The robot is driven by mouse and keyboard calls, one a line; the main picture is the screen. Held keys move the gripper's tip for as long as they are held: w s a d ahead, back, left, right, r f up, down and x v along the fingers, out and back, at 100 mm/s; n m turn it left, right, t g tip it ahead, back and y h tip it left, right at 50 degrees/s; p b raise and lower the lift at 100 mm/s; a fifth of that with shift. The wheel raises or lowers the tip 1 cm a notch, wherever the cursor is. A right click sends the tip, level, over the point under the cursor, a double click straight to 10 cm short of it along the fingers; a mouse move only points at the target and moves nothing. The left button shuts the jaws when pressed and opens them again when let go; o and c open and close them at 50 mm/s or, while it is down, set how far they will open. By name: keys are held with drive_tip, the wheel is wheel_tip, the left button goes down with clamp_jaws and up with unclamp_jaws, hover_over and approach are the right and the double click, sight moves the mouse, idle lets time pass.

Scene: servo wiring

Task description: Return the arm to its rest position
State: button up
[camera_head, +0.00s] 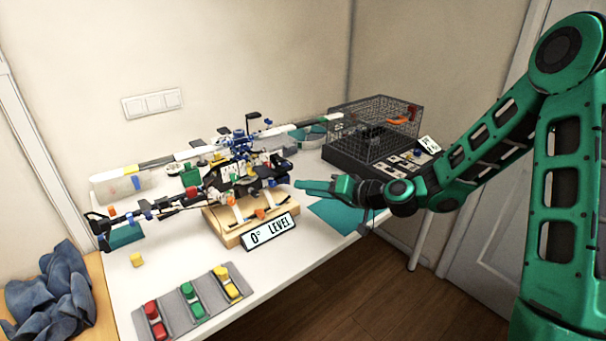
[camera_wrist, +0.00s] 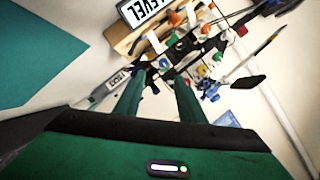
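My green arm reaches in from the right in the head view. My gripper (camera_head: 308,187) points left, close to the right side of the wiring assembly (camera_head: 238,172). In the wrist view, my gripper (camera_wrist: 160,84) shows two green fingers spread apart with a gap between them, and I see nothing held. The assembly has long arms and many small coloured parts, and stands on a wooden base (camera_head: 226,229) with a "0° LEVEL" sign (camera_head: 270,232). In the wrist view, assembly parts lie beyond the fingertips; whether any touches them I cannot tell.
A black wire cage (camera_head: 372,128) stands at the back right, with small cards beside it. A teal mat (camera_head: 335,216) lies below my gripper. A grey tray (camera_head: 205,299) with red, green and yellow pieces is at the front. Blue cloth (camera_head: 50,292) lies at left.

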drive_tip(key=s+d+f+g+h, duration=0.1)
drive_tip(key=s+d+g+h, duration=0.3)
drive_tip(key=s+d, duration=0.6)
drive_tip(key=s+d+f+g+h, duration=0.15)
drive_tip(key=s+d+h, duration=0.5)
drive_tip(key=d, duration=0.65)
drive_tip(key=s+d+r+m+g, duration=0.1)
drive_tip(key=s+d+r+m, duration=0.1)
drive_tip(key=s, duration=0.6)
drive_tip(key=s+d+r+m+g, duration=0.1)
drive_tip(key=s+d, duration=0.3)
drive_tip(key=s, duration=0.4)
drive_tip(key=s+d+r+m+g, duration=0.2)
drive_tip(key=s+d+r+m, duration=0.1)
drive_tip(key=s, duration=0.4)
drive_tip(key=shift+s+d+r+m+h, duration=0.35)
drive_tip(key=shift+s+d+m+h, duration=0.05)
drive_tip(key=shift+d+m+h, duration=0.1)
drive_tip(key=shift+w+f, duration=0.25)
drive_tip(key=shift+w, duration=0.4)
